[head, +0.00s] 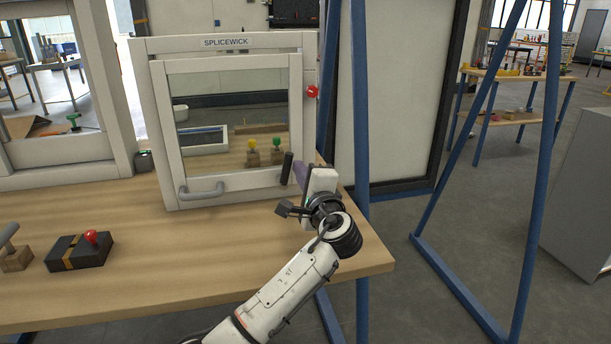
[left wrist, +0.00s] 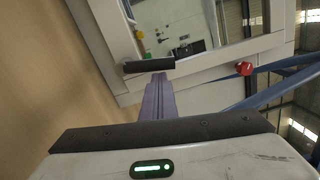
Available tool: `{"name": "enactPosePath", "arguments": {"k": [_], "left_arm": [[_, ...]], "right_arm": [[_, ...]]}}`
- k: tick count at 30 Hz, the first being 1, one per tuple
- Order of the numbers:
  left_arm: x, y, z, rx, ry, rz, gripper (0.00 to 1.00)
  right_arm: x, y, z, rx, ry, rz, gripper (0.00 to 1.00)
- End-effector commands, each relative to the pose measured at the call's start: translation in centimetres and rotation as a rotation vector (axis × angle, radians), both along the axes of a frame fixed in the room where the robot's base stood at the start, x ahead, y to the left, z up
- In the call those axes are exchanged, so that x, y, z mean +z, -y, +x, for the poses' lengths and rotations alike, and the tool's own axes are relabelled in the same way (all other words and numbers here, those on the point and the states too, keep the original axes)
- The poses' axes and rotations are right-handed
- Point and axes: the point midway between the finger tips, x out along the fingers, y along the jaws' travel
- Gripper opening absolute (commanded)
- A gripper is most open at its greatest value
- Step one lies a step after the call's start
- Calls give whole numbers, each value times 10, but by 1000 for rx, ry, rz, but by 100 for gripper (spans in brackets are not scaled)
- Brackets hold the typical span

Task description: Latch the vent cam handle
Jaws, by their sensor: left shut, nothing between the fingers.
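The vent window (head: 226,182) labelled SPLICEWICK has a white sash in a white frame, standing on the wooden table. The sash looks shut or nearly shut in its frame. Its black cam handle (head: 287,168) stands nearly upright at the sash's lower right side. The handle also shows in the left wrist view (left wrist: 149,66). My left gripper (head: 300,171) is shut and empty, just right of the handle. In the left wrist view its purple fingers (left wrist: 158,82) end close to the handle; I cannot tell whether they touch it. My right gripper is out of view.
A grey pull handle (head: 201,191) is at the sash's lower left. A red knob (head: 312,91) sits on the frame's right side. A dark box with a red lever (head: 80,250) is at the table's left. The table's front middle (head: 180,265) is clear.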

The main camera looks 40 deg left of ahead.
Motion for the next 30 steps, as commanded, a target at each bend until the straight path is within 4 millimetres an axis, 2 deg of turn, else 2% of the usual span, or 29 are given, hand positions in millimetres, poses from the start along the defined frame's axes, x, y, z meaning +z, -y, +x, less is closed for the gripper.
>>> {"name": "enactPosePath", "arguments": {"k": [12, 30], "left_arm": [[6, -8, -9, 3, 155, -132, 0], [6, -10, -11, 4, 176, -150, 0]], "right_arm": [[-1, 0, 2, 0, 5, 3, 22], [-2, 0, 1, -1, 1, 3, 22]]}}
